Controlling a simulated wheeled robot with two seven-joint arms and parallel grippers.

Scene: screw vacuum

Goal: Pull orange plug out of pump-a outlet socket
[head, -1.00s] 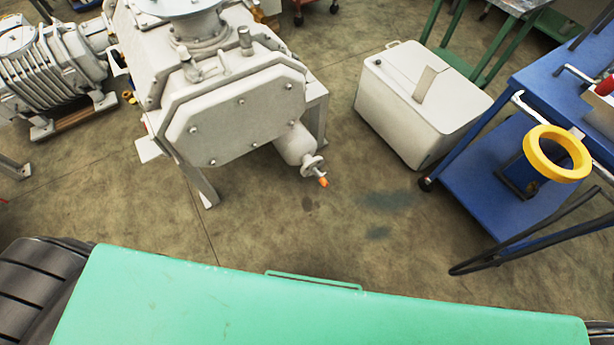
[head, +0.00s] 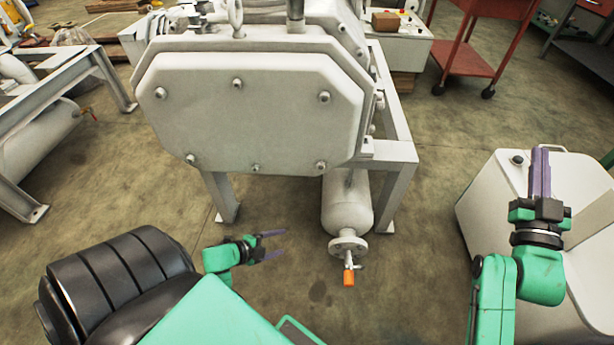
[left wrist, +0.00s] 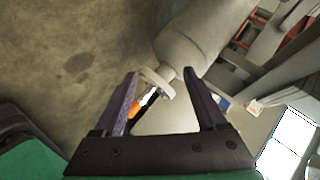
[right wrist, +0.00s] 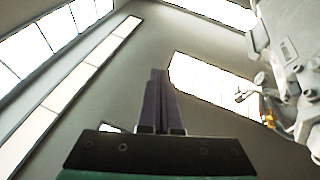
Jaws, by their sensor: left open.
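The orange plug (head: 348,278) sits at the end of the small outlet fitting (head: 347,245) below the grey pump (head: 250,110). In the left wrist view the orange plug (left wrist: 134,108) shows between the fingers, farther off, beside the pale flange (left wrist: 156,82). My left gripper (head: 285,243) is open and empty, left of the plug and apart from it, with its fingers pointing right toward the fitting. My right gripper (head: 540,150) is raised at the right, pointing up; its fingers look closed together with nothing between them, also in the right wrist view (right wrist: 158,72).
The pump's grey frame legs (head: 395,195) stand beside the cylinder. A white box (head: 480,205) is at the right, behind my right arm. A red cart (head: 490,60) stands at the back. The floor around the plug is clear.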

